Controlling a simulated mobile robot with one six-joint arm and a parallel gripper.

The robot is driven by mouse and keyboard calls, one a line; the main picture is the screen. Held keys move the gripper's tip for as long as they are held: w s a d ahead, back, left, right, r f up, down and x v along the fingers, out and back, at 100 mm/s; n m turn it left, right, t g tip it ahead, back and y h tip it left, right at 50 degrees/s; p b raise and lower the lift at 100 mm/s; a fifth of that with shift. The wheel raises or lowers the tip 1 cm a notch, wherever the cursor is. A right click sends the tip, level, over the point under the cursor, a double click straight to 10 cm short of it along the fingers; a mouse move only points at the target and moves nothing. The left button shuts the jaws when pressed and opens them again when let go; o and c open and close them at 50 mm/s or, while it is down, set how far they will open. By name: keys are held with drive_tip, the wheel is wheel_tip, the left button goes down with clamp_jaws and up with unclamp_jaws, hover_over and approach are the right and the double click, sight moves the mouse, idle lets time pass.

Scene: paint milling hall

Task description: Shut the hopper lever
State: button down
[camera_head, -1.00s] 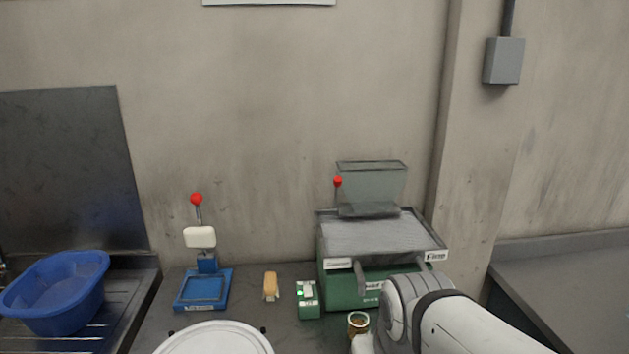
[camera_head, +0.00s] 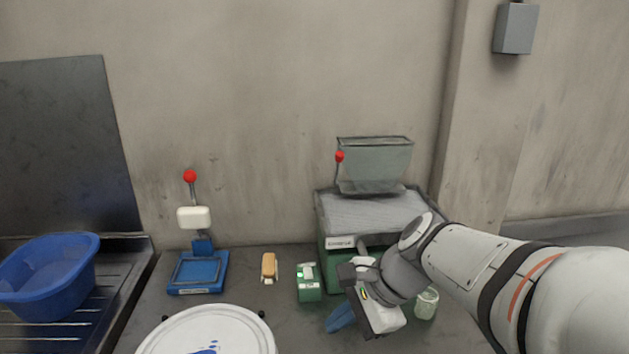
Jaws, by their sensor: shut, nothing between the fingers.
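The hopper lever (camera_head: 340,157) has a red ball knob on a thin stem. It stands roughly upright at the left side of the grey hopper (camera_head: 376,163), on top of the green mill (camera_head: 338,264). My gripper (camera_head: 341,318) is low in front of the mill, below and well apart from the lever. Its blue fingers point down and to the left, are shut and appear empty. My wrist and forearm hide the mill's right front.
A blue press (camera_head: 197,273) with its own red-knobbed lever (camera_head: 190,177) stands left. A brush-like block (camera_head: 268,267), a small green switch box (camera_head: 308,282), a white lid (camera_head: 205,335) and a glass jar (camera_head: 427,303) are near. A blue basin (camera_head: 47,278) sits far left.

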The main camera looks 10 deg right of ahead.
sight(338, 170)
drive_tip(key=w+d+r+m+t+y+b, duration=0.1)
drive_tip(key=w+r+m+t+y+b, duration=0.15)
drive_tip(key=w+m, duration=0.5)
drive_tip(key=w+d+r+m+t+y+b, duration=0.1)
drive_tip(key=w+m+t+y+b, duration=0.2)
drive_tip(key=w+m, duration=0.45)
drive_tip(key=w+d+r+m+t+b, duration=0.1)
drive_tip(key=w+d+r+m+t, duration=0.3)
drive_tip(key=m, duration=0.4)
drive_tip(key=w+d+r+m+t+b, duration=0.1)
drive_tip(key=w+d+m+t, duration=0.2)
drive_tip(key=d+m+t, duration=0.3)
drive_tip(key=w+a+r, duration=0.2)
drive_tip(key=w, duration=0.3)
drive_tip(key=w+a+r+m+g+p, duration=0.1)
drive_tip(key=w+a+r, duration=0.1)
drive_tip(key=w, duration=0.4)
drive_tip(key=shift+w+a+y, duration=0.15)
drive_tip(key=shift+w+y, duration=0.05)
drive_tip(key=shift+y, duration=0.25)
drive_tip(key=shift+r+g+p, duration=0.1)
drive_tip(key=shift+g+p, duration=0.15)
drive_tip(key=shift+p, duration=0.2)
